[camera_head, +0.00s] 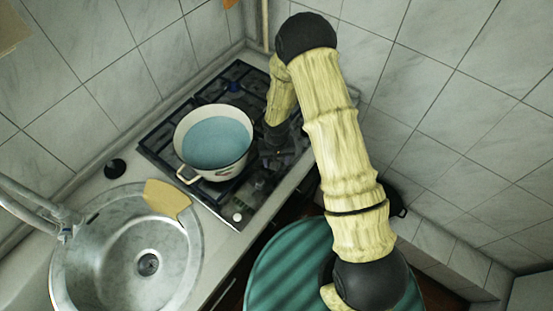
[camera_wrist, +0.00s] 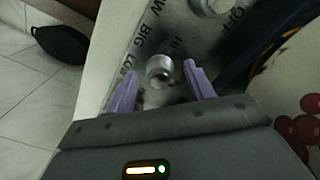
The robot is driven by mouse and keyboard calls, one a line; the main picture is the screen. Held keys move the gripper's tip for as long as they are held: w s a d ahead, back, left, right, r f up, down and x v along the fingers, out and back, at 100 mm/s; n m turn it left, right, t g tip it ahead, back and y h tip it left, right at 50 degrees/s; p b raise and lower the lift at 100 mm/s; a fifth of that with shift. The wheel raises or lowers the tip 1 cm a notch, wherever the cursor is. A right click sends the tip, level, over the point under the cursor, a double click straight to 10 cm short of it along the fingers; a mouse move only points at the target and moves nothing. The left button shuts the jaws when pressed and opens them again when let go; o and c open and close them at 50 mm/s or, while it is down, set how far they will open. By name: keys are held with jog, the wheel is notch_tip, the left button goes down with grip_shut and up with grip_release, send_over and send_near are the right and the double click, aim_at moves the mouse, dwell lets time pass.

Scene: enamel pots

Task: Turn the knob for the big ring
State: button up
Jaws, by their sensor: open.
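In the wrist view a metal knob (camera_wrist: 160,72) stands on the stove's metal panel (camera_wrist: 178,35), beside printed words that include "BIG" and "LOW". My gripper (camera_wrist: 160,69) is open, with one purple finger on each side of this knob. Small gaps seem to show between fingers and knob; I cannot tell whether either finger touches. A second knob (camera_wrist: 212,4) is at the top edge, near the word "OFF". In the head view the stove (camera_head: 160,150) is partly behind my arm, and the gripper's fingers cannot be made out there.
A white pot (camera_head: 213,170) with bluish contents stands on the stove; red cherry decoration shows at the wrist view's right edge. A metal sink (camera_head: 95,255) with a tan board (camera_head: 167,198) on its rim is left. A black pan (camera_wrist: 62,43) lies low beside the counter.

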jog(key=c, duration=1)
jog(key=shift+n+b, duration=0.35)
jog(key=shift+n, duration=0.15)
jog(key=n+b, duration=0.1)
jog(key=n, duration=0.2)
jog(key=shift+n, duration=0.4)
jog(key=n+b, duration=0.1)
jog(key=n, duration=0.8)
jog(key=shift+b, duration=0.3)
jog(key=shift+n, duration=2)
